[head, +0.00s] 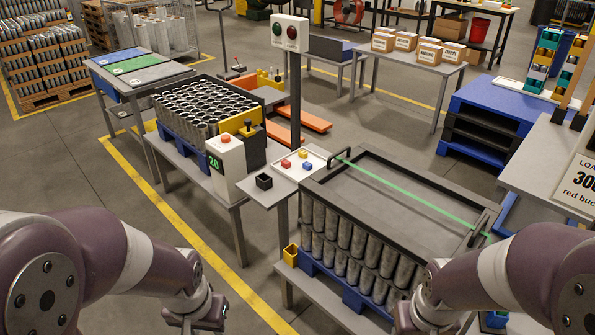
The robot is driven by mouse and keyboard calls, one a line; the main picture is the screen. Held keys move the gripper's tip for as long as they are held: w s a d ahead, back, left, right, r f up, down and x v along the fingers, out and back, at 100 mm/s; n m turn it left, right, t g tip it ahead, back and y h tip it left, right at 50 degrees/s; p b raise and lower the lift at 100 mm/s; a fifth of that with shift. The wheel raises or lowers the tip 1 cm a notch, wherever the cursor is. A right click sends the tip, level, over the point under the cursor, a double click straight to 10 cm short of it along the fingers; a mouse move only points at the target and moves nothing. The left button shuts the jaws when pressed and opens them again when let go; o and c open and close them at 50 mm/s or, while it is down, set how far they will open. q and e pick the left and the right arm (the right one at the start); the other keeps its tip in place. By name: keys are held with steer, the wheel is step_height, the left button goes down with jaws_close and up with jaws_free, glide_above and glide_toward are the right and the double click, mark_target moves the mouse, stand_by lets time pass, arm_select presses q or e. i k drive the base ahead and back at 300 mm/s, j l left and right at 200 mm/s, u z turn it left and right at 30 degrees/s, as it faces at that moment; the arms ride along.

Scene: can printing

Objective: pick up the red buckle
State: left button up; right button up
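The red buckle (286,163) is a small red piece lying in a white tray (318,171) on a small grey stand near the middle of the head view. A blue buckle (306,166) and a yellow one (303,154) lie beside it in the tray. My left gripper (212,316) is low at the lower left, well apart from the tray. My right gripper (408,322) is at the bottom edge, in front of the can stack and partly out of frame. The fingers of both are too unclear to show open or shut.
A small black box (264,182) sits left of the tray. A can stack with a grey top frame (415,232) and green strap (400,192) stands to the right. A post with green and red buttons (290,33) rises behind the tray.

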mark_target(285, 162)
steer(key=i+z, duration=0.1)
steer(key=z, duration=0.4)
steer(key=j+z, duration=0.15)
steer(key=z, duration=0.3)
steer(key=i+j+z, duration=0.1)
steer(key=z, duration=0.4)
steer(key=j+z, duration=0.25)
steer(key=z, duration=0.25)
steer(key=j+z, duration=0.15)
steer(key=z, duration=0.3)
steer(key=j, duration=0.8)
steer(key=k+j, duration=0.15)
steer(key=j, duration=1.4)
steer(key=k+j, duration=0.15)
steer(key=j, duration=1.4)
steer(key=k+z, duration=0.05)
